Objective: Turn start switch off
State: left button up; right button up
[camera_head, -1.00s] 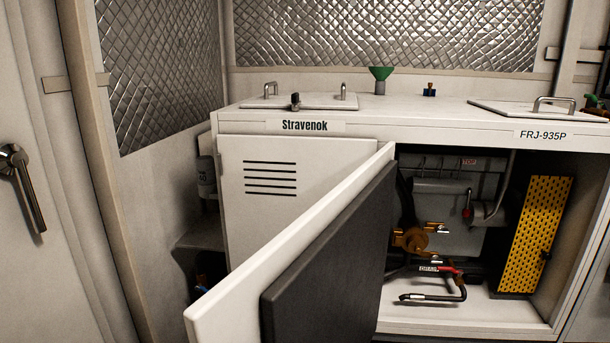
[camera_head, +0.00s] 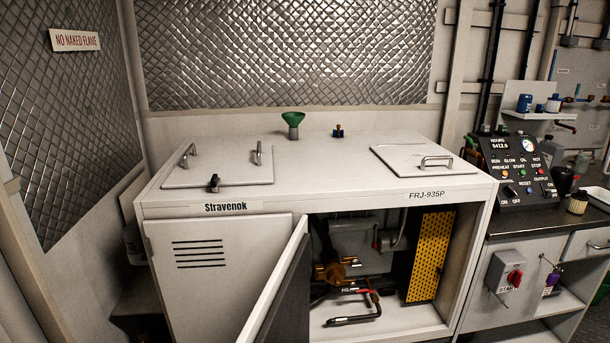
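The start switch is a grey box (camera_head: 504,279) with a red rotary knob (camera_head: 514,278) on the front of the cabinet at the right. A label under the knob appears to read START. The knob's exact setting is too small to tell. A black sloped control panel (camera_head: 519,170) with gauges, lights and small toggle switches stands on the counter above it. Neither of my grippers shows in this view.
A padlock-like purple item (camera_head: 553,276) hangs right of the switch. The dark counter (camera_head: 540,222) adjoins the chiller.

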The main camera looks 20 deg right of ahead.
aim_at(516, 277)
jog(key=k, duration=0.65)
jog(key=z, duration=1.55)
jog(key=i+j+z, duration=0.1)
jog(key=i+j, duration=0.2)
jog(key=i, duration=0.15)
jog(key=i+j+z, duration=0.1)
jog(key=i+j, duration=0.25)
jog(key=i+l, duration=0.25)
jog(key=l, duration=0.15)
jog(key=i+l, duration=0.2)
jog(key=l, duration=0.2)
jog(key=i+l, duration=0.25)
jog(key=l, duration=0.2)
jog(key=i+l, duration=0.2)
jog(key=l, duration=0.2)
jog(key=i+l, duration=0.25)
jog(key=l, duration=0.15)
jog(key=i+l, duration=0.2)
jog(key=l, duration=0.2)
jog(key=i+l, duration=0.25)
jog(key=l, duration=0.15)
jog(key=i+l, duration=0.2)
jog(key=l, duration=0.25)
